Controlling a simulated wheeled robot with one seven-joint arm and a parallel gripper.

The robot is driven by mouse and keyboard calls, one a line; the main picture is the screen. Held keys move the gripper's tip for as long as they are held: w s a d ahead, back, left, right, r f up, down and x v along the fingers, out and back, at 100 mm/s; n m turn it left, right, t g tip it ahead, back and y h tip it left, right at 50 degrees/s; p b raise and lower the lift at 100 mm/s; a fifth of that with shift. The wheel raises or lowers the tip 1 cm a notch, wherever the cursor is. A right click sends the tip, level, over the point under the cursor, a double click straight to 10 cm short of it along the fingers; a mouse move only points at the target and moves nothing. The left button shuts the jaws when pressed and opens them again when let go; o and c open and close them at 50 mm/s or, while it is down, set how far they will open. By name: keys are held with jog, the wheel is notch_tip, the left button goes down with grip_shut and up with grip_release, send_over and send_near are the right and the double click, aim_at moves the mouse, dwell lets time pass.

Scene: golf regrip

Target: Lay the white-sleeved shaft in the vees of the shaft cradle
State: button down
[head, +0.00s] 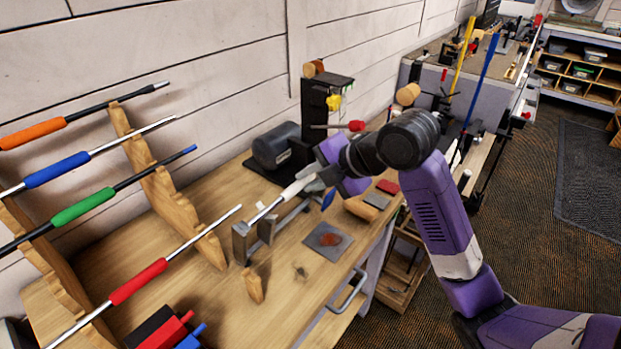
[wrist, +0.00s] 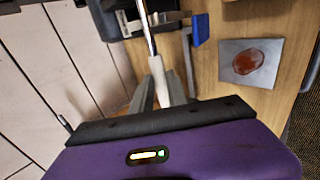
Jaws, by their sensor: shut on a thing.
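The white-sleeved shaft shows in the head view, its white sleeve (head: 298,188) at my gripper (head: 314,182) and its bare silver part slanting down to the left. In the wrist view my gripper's two grey fingers (wrist: 165,92) are shut on the white sleeve (wrist: 161,68), and the silver shaft runs away up the picture. The shaft cradle (head: 240,243) is a grey metal frame on the bench, with its uprights beside and under the shaft's lower left end. I cannot tell whether the shaft touches the vees.
A wooden rack (head: 160,185) at left holds several shafts with coloured grips. A grey plate with a red-brown patch (head: 328,240) lies right of the cradle. A dark motor-like machine (head: 277,147) stands behind. Bare bench top (head: 190,290) lies front left of the cradle.

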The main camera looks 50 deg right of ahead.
jog(key=shift+a, duration=0.3)
dwell(0.4)
jog(key=c, duration=1.2)
grip_release()
jog(key=v, duration=0.7)
jog(key=shift+s+r+b, duration=0.25)
jog(key=shift+s+b, duration=0.05)
jog(key=shift+b, duration=0.15)
